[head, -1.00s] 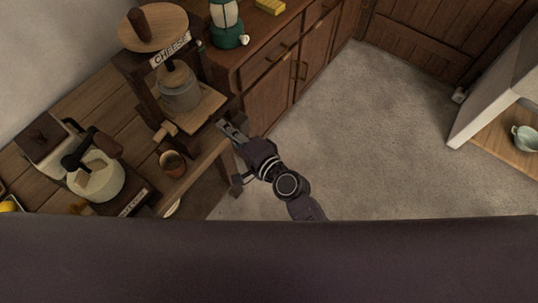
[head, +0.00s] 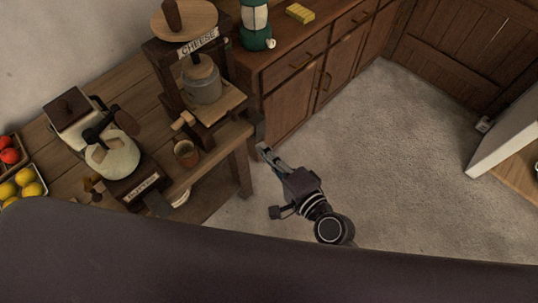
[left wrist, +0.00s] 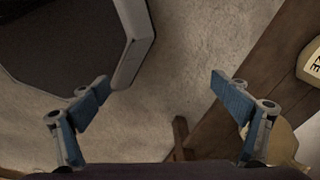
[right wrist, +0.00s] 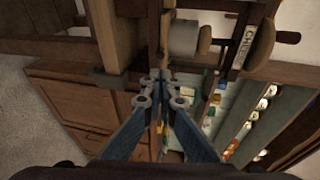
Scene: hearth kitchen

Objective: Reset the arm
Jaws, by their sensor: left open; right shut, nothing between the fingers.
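My right gripper (head: 265,150) is shut and empty. In the head view it is over the floor, just off the right end of the wooden table (head: 222,145), with its fingers pointing up-left in the picture. In the right wrist view its fingertips (right wrist: 160,77) meet, with the cheese press (right wrist: 185,35) beyond them. My left gripper is out of the head view. In the left wrist view the left gripper (left wrist: 160,84) is open, its fingers wide apart with only floor between them.
On the table stand the cheese press (head: 203,82), a small brown pot (head: 186,153), a grinder-like device (head: 112,155) and a crate of lemons (head: 36,172).

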